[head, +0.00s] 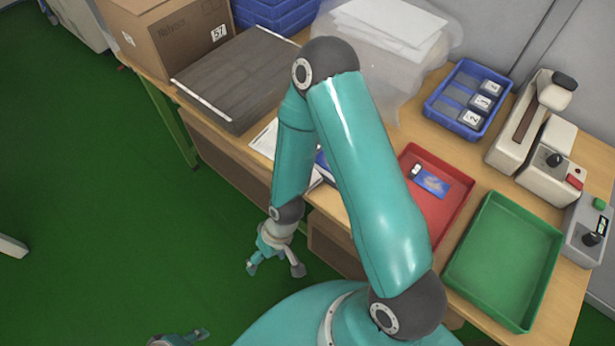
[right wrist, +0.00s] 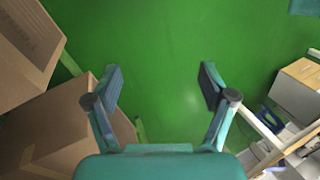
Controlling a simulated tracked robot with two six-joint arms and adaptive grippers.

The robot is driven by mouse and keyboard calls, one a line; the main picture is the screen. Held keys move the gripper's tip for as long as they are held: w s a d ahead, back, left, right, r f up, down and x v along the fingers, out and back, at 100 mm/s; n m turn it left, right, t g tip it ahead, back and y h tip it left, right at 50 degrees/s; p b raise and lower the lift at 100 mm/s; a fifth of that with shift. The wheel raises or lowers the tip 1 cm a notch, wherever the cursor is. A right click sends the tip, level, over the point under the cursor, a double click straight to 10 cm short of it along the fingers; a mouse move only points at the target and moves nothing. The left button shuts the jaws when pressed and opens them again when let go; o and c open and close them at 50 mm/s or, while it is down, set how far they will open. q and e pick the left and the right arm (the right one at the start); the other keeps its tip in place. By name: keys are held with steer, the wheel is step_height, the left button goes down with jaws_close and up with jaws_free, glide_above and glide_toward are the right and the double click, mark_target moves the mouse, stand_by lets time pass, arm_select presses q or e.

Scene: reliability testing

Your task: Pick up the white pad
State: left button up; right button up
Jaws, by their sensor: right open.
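A flat white item (head: 264,140), which may be the white pad, lies on the wooden table, partly hidden behind my right arm. Something blue lies beside it. Stacked white sheets (head: 390,22) also lie on clear plastic at the back, so I cannot tell for sure which is the pad. My right gripper (head: 275,268) is open and empty, off the table's front edge, over the green floor. Its spread fingers also show in the right wrist view (right wrist: 161,82), with only floor between them. A small part of my left gripper (head: 180,339) shows at the bottom edge.
A grey-brown flat stack (head: 235,78) and a cardboard box (head: 180,38) stand on the table's left. A red tray (head: 448,205), a green tray (head: 505,258) and a blue bin (head: 440,105) stand right. Cardboard boxes (right wrist: 62,128) fill the right wrist view's left side.

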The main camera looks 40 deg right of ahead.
steer(key=w+d+r+n+h+p, duration=0.1)
steer(key=w+d+r, duration=0.2)
steer(key=r, duration=0.4)
steer(key=w+d+r+n, duration=0.1)
steer(key=w+d+r, duration=0.15)
steer(key=r, duration=0.35)
steer(key=d+r+m+h+p, duration=0.1)
steer(key=d+r+h, duration=0.1)
steer(key=d+r, duration=0.5)
steer(key=d+r+h+p, duration=0.15)
steer(key=d+r, duration=0.25)
steer(key=r, duration=0.7)
steer(key=shift+g+h, duration=0.4)
steer(key=shift+h, duration=0.05)
steer(key=f, duration=0.3)
steer(key=f+b, duration=0.1)
steer(key=f, duration=0.3)
steer(key=d+f, duration=0.1)
steer(key=f, duration=0.3)
steer(key=shift+s, duration=0.25)
steer(key=shift+d+f, duration=0.15)
steer(key=shift+f, duration=0.35)
steer(key=f, duration=0.4)
steer(key=shift+d+f, duration=0.2)
steer(key=shift+d, duration=0.2)
